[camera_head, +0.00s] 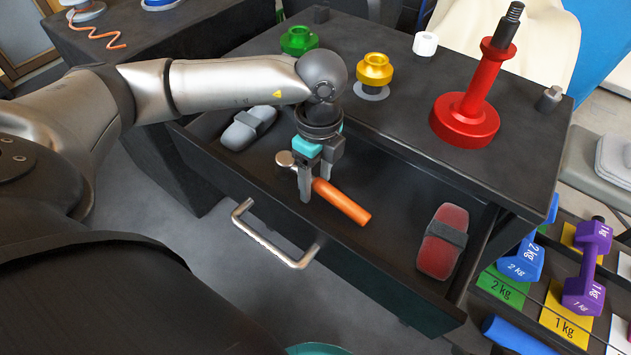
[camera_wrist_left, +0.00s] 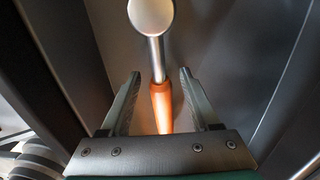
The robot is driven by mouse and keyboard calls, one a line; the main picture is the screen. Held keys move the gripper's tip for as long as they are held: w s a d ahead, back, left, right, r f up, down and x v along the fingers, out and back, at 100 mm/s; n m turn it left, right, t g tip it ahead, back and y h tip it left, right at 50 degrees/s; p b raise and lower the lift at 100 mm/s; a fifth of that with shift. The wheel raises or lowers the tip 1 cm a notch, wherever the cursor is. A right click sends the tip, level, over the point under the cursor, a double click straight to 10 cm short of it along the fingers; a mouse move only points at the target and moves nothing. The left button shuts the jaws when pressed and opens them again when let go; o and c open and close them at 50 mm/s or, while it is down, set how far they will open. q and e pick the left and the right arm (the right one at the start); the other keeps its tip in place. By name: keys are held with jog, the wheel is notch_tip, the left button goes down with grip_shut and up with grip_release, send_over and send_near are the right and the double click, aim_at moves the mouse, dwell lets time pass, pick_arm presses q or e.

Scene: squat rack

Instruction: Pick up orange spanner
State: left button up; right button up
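The orange spanner (camera_head: 343,202) lies in the open drawer, its silver head towards the left and its orange handle towards the lower right. My left gripper (camera_head: 314,190) points down into the drawer over the spanner, near where head and handle meet. In the left wrist view the spanner (camera_wrist_left: 161,105) runs between the two fingers of my left gripper (camera_wrist_left: 160,76). The fingers are apart, with visible gaps on both sides of the shaft, so the gripper is open. The contact height is hard to judge. My right gripper does not show.
The drawer (camera_head: 362,259) has a silver handle (camera_head: 270,240). A grey strapped block (camera_head: 249,128) and a red one (camera_head: 443,242) lie inside it. On the top stand a red post (camera_head: 466,112), yellow (camera_head: 374,70) and green (camera_head: 298,40) pieces. Dumbbells (camera_head: 587,268) sit at right.

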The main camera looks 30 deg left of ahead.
pick_arm(q)
grip_shut()
dwell(0.6)
